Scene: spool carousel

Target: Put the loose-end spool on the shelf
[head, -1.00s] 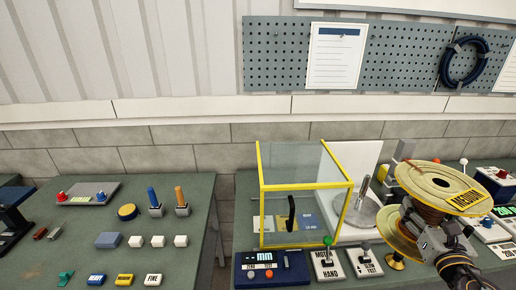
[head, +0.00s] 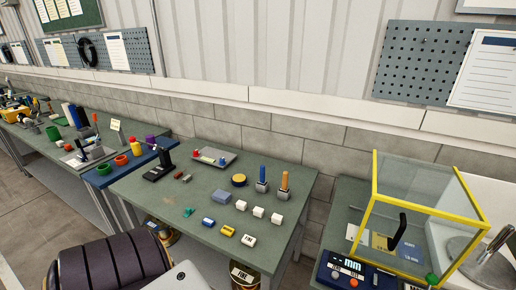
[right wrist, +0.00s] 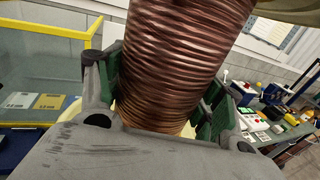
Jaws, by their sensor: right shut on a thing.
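My right gripper (right wrist: 160,96) shows only in the right wrist view, its green-padded fingers on both sides of a spool (right wrist: 185,50) wound with copper-brown wire. It is shut on the wound core. The pale flanges are mostly cut off or hidden, and I cannot make out a loose wire end. In the head view, a brass-coloured container or spool labelled FINE (head: 243,275) stands below the green bench, and a similar one (head: 161,236) is half hidden to its left. I cannot make out a shelf for certain. My left gripper is not in view.
A green bench (head: 150,205) carries small blocks, a grey tray (head: 213,156) and two upright handles. A yellow-framed glass box (head: 410,215) stands on the bench at right. Another cluttered bench (head: 50,150) runs off left. Open floor (head: 25,215) shows at far left.

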